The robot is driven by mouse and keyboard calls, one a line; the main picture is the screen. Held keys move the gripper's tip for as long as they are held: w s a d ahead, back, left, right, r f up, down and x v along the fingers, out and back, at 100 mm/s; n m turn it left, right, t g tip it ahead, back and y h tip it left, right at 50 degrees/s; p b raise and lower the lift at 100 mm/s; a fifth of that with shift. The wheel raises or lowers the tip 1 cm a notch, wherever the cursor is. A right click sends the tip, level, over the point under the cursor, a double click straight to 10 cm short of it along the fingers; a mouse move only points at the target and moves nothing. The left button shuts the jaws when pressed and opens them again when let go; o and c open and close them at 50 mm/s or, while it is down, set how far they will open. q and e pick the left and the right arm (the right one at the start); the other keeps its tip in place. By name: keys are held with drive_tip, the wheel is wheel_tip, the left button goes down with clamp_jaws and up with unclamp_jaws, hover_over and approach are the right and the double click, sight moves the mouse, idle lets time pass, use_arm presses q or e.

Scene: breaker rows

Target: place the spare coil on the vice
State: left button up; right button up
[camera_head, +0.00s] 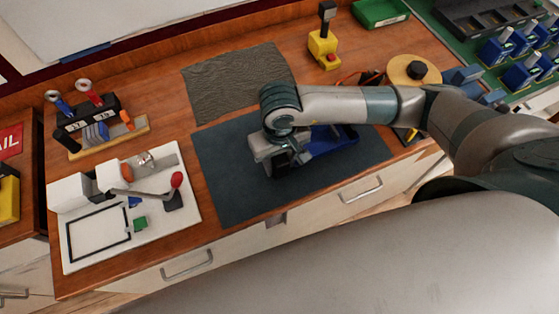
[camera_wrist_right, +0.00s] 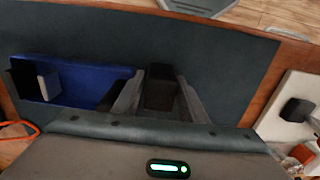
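A blue vice (camera_head: 330,141) lies on the dark mat (camera_head: 230,178) in the head view. In the right wrist view, its blue body (camera_wrist_right: 80,82) is at the left, with jaw-like pieces at its far left end. My right gripper (camera_wrist_right: 160,80) is low over the mat, beside the vice's left end in the head view. A dark block (camera_wrist_right: 160,86) sits between its two grey fingers and appears held; I cannot tell for certain that it is the spare coil. The arm hides part of the vice in the head view. My left gripper is not in view.
A white board with a red-knobbed lever (camera_head: 177,180) stands at the left. Behind it is a rack with padlocks (camera_head: 92,125). A grey cloth (camera_head: 235,80), a yellow unit (camera_head: 323,50) and a wooden disc (camera_head: 405,78) lie farther back. The mat's left part is clear.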

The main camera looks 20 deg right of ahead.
sight(279, 158)
drive_tip(key=shift+r, duration=0.3)
wheel_tip(279, 158, up, 10)
drive_tip(key=b, duration=0.4)
drive_tip(key=shift+r+b, duration=0.3)
drive_tip(key=shift+r, duration=0.55)
